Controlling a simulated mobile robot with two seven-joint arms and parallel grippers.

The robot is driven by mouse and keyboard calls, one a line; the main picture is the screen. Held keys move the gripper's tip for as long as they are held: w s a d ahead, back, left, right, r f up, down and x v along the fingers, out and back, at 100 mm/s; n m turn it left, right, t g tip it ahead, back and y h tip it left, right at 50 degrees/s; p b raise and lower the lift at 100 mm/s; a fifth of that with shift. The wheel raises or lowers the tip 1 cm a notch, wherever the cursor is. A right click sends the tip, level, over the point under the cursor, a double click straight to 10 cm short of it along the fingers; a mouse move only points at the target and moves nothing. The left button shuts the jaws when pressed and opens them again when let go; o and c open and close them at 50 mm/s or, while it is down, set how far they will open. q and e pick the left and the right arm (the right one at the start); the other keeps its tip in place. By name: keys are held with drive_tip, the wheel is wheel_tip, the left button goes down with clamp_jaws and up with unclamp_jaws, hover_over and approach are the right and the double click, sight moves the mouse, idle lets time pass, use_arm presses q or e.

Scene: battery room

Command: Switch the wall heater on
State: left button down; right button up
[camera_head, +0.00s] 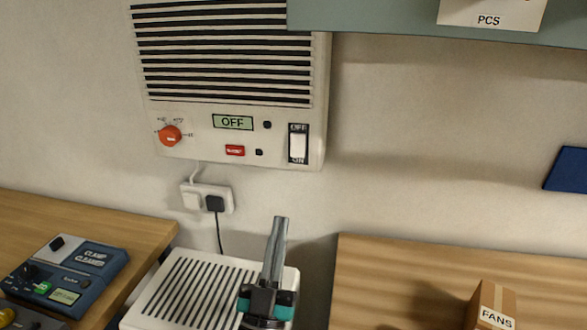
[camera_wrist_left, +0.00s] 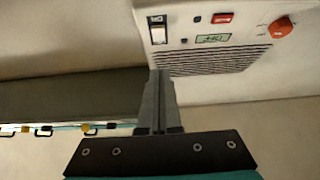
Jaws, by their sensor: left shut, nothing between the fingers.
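The white wall heater (camera_head: 225,135) hangs on the wall with black slats above its control panel. Its green display (camera_head: 233,122) reads OFF. A white rocker switch (camera_head: 298,146) with OFF above and ON below sits at the panel's right end. An orange-red knob (camera_head: 170,135) is at the left, and a small red button (camera_head: 235,150) is under the display. My left gripper (camera_head: 280,220) is shut and empty, pointing up below the heater, apart from it. In the left wrist view the fingertips (camera_wrist_left: 159,72) appear just below the rocker switch (camera_wrist_left: 157,33). My right gripper is not in view.
A socket (camera_head: 207,198) with a plug is below the heater. A white slatted unit (camera_head: 190,290) stands under it. A wooden bench (camera_head: 390,275) with a FANS box (camera_head: 492,308) is right; blue devices (camera_head: 75,270) lie left. A shelf (camera_head: 400,22) overhangs the upper right.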

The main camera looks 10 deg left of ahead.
use_arm(q)
approach(296, 150)
wheel_tip(296, 150, up, 4)
drive_tip(key=w, duration=0.3)
drive_tip(key=shift+w+d+f, duration=0.1)
drive_tip(key=shift+w, duration=0.7)
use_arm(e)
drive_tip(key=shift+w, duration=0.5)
